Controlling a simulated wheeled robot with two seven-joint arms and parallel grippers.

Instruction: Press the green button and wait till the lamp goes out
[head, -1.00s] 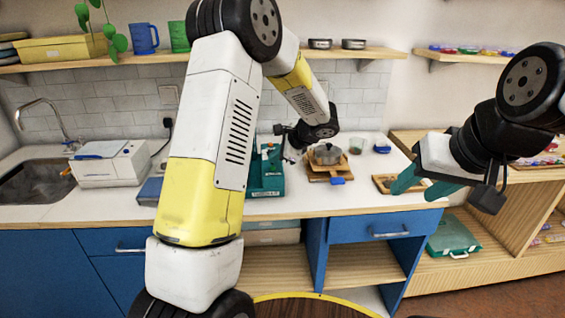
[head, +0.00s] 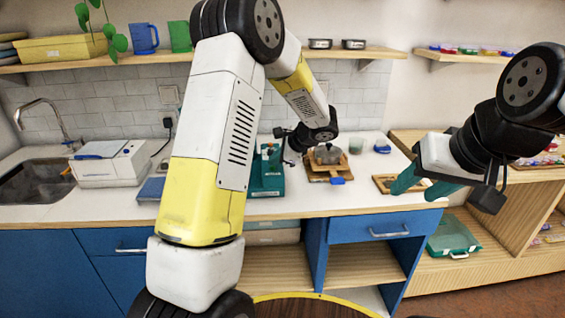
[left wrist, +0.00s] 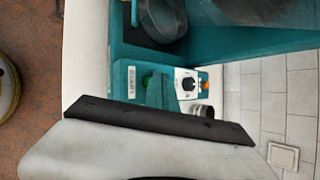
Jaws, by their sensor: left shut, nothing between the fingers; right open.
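A teal machine (head: 266,181) stands on the counter behind my left forearm. In the left wrist view its teal body (left wrist: 222,42) carries a pale panel with a black knob (left wrist: 188,84). A small green spot, possibly the green button (left wrist: 147,77), shows beside my fingers. I cannot tell whether they touch it. No lamp can be made out clearly. My right gripper (head: 424,182) is open and empty above the counter's right end.
A pot (head: 328,155) on a wooden board stands right of the machine. A glass jar (head: 356,145) is behind it, and a wooden tray (head: 384,183) lies near the right gripper. A white box-shaped device (head: 110,163) stands by the sink (head: 38,182). The counter's front is mostly clear.

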